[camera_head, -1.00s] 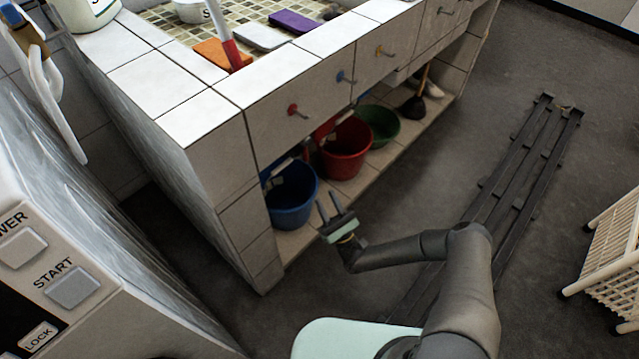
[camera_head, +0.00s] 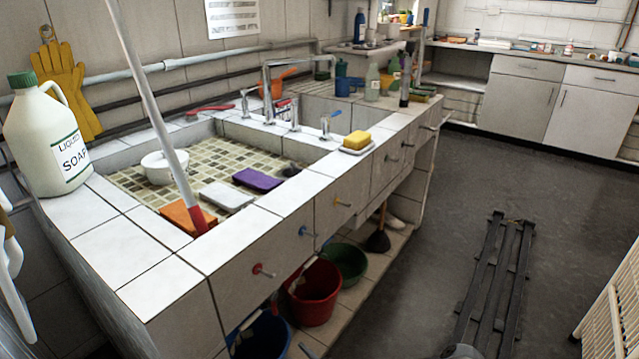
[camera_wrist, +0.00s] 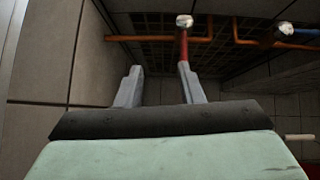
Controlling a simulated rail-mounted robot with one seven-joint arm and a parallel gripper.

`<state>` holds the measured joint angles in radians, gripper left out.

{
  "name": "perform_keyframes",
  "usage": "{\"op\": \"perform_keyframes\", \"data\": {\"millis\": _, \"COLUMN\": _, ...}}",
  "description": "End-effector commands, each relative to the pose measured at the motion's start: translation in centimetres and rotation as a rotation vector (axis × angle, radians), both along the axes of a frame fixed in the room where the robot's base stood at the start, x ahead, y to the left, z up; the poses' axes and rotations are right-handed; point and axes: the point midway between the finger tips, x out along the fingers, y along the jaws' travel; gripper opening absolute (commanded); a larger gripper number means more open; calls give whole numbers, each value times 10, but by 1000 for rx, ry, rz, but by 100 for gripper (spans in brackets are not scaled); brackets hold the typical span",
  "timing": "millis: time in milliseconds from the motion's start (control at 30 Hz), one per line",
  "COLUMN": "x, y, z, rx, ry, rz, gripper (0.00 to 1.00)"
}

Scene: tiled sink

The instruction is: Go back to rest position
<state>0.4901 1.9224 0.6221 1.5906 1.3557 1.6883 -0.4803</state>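My gripper (camera_wrist: 158,78) shows in the wrist view with its two grey fingers apart and nothing between them. A red valve-like part with a shiny end (camera_wrist: 184,24) appears just beyond the right fingertip; I cannot tell whether they touch. In the camera_head view my gripper is almost wholly below the lower edge. Only a small grey piece, perhaps a fingertip, shows near the red bucket (camera_head: 314,296).
A blue bucket (camera_head: 262,338) and a green basin (camera_head: 346,262) stand under the sink. Orange pipes (camera_wrist: 150,38) run near the fingers. A dark rail frame (camera_head: 497,275) lies on the floor at right, beside a white rack (camera_head: 612,310). Floor between sink and rail is clear.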

Motion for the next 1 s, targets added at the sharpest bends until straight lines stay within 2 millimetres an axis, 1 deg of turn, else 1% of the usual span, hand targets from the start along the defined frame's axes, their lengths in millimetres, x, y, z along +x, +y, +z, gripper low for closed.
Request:
{"op": "perform_keyframes", "data": {"millis": 33, "x": -2, "y": 4, "z": 35, "rx": -51, "ry": -53, "rz": 82, "gripper": 34}}
{"op": "perform_keyframes", "data": {"millis": 67, "x": -6, "y": 7, "z": 50, "rx": -87, "ry": -83, "rz": 137, "gripper": 34}}
{"op": "perform_keyframes", "data": {"millis": 100, "x": -12, "y": 10, "z": 71, "rx": -137, "ry": -125, "rz": 212, "gripper": 34}}
{"op": "perform_keyframes", "data": {"millis": 167, "x": -23, "y": 13, "z": 98, "rx": -220, "ry": -185, "rz": 323, "gripper": 34}}
{"op": "perform_keyframes", "data": {"millis": 200, "x": -31, "y": 14, "z": 115, "rx": -277, "ry": -223, "rz": 393, "gripper": 34}}
{"op": "perform_keyframes", "data": {"millis": 267, "x": -43, "y": 14, "z": 139, "rx": -366, "ry": -279, "rz": 494, "gripper": 34}}
{"op": "perform_keyframes", "data": {"millis": 300, "x": -51, "y": 13, "z": 155, "rx": -428, "ry": -316, "rz": 556, "gripper": 34}}
{"op": "perform_keyframes", "data": {"millis": 433, "x": -77, "y": 2, "z": 202, "rx": -638, "ry": -431, "rz": 742, "gripper": 34}}
{"op": "perform_keyframes", "data": {"millis": 567, "x": -101, "y": -17, "z": 247, "rx": -862, "ry": -540, "rz": 890, "gripper": 34}}
{"op": "perform_keyframes", "data": {"millis": 700, "x": -122, "y": -44, "z": 296, "rx": -1115, "ry": -650, "rz": 1009, "gripper": 34}}
{"op": "perform_keyframes", "data": {"millis": 867, "x": -144, "y": -80, "z": 354, "rx": -1408, "ry": -771, "rz": 1086, "gripper": 34}}
{"op": "perform_keyframes", "data": {"millis": 1000, "x": -161, "y": -112, "z": 406, "rx": -1665, "ry": -875, "rz": 1099, "gripper": 34}}
